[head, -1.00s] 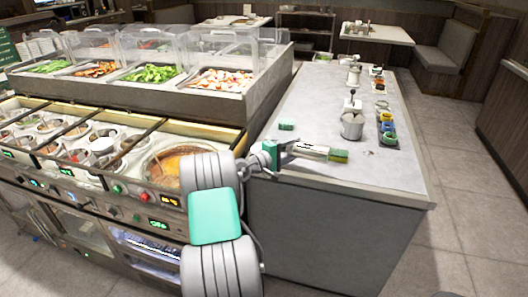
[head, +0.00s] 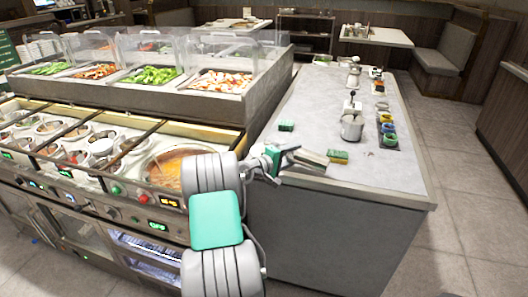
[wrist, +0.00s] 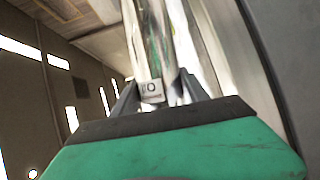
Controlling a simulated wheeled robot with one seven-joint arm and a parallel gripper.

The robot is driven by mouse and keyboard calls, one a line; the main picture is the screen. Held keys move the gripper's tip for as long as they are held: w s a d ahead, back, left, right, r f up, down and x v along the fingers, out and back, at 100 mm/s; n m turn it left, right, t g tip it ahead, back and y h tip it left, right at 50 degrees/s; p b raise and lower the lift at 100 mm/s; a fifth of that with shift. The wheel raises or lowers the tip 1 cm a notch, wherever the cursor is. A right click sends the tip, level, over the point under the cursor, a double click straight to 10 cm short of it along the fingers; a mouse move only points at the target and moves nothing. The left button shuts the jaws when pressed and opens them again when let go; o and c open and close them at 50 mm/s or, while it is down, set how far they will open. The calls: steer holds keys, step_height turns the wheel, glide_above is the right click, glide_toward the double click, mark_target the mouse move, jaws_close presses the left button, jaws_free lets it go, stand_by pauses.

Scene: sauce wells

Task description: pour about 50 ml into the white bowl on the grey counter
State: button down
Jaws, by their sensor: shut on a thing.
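My gripper (head: 292,155) is over the near end of the grey counter (head: 330,100). In the wrist view it is shut on a shiny metal thing (wrist: 150,50) with a small white tag reading something like "10". The thing runs up out of that picture, so its far end and contents are hidden there. In the head view a pale grey piece (head: 312,157) sticks out to the right of the gripper, tilted down; I cannot tell if it is the held thing. I cannot make out a white bowl on the counter; my arm hides part of its near end.
Farther back stand a metal pot (head: 352,129) and several coloured cups (head: 388,128). An orange soup well (head: 170,165) is left of my arm.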

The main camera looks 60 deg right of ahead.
steer(key=shift+f+m, duration=0.15)
steer(key=shift+m, duration=0.25)
steer(key=r+m, duration=0.1)
steer(key=r+m+t+p, duration=0.1)
steer(key=r+y, duration=0.1)
steer(key=shift+w+r+m+t+p, duration=0.3)
steer(key=shift+r+m+t, duration=0.1)
steer(key=w+r+m+t+b, duration=0.2)
steer(key=m+b, duration=0.1)
steer(key=shift+w+d+y, duration=0.2)
steer(key=shift+y, duration=0.1)
steer(key=r+m+t+b, duration=0.1)
steer(key=b, duration=0.2)
steer(key=shift+s+m+t, duration=0.1)
steer(key=shift+m+t, duration=0.2)
steer(key=shift+m, duration=0.1)
steer(key=m+t+b, duration=0.1)
steer(key=m+b, duration=0.1)
steer(key=b, duration=0.2)
steer(key=shift+r, duration=0.2)
steer(key=shift+m+t, duration=0.6)
steer(key=shift+t, duration=0.2)
steer(key=shift+w+r+p, duration=0.2)
steer(key=shift+r, duration=1.1)
steer(key=shift+w+r+p, duration=0.15)
steer(key=shift+w+r, duration=0.05)
steer(key=shift+r, duration=1.05)
